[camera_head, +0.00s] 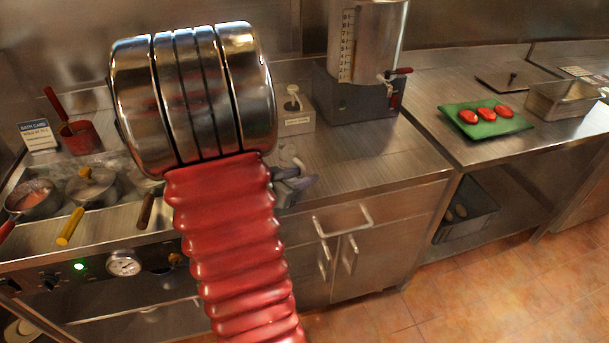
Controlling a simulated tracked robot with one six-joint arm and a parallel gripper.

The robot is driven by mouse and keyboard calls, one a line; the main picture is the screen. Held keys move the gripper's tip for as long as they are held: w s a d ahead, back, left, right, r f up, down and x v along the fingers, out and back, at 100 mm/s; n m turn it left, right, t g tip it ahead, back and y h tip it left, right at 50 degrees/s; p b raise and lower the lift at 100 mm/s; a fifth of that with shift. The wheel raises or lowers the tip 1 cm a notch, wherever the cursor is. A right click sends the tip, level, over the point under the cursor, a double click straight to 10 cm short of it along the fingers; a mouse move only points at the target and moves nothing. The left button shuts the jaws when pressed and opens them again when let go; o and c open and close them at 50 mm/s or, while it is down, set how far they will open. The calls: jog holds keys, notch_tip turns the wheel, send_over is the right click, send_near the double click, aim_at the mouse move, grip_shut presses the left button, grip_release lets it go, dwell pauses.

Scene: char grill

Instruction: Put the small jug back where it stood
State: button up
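I cannot make out the small jug for certain; my arm covers the middle of the counter. My gripper (291,186) shows only in part, as grey pieces beside my red ribbed arm, above the counter's front edge. Its fingertips are not clear, and I cannot tell whether it holds anything. Behind it, a small light box (298,121) with a label on its front stands on the counter, with a pale rounded fitting on top.
A steel dispenser (365,45) with a red-handled tap stands behind on a dark block. Left are a red pot (80,138), a card (38,135) and several handled pans, one with a yellow handle (70,227). Right is a green board (485,123) with red items. Counter between is clear.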

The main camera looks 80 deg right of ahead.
jog(key=v, duration=1.1)
jog(key=shift+a+r, duration=0.1)
dwell(0.7)
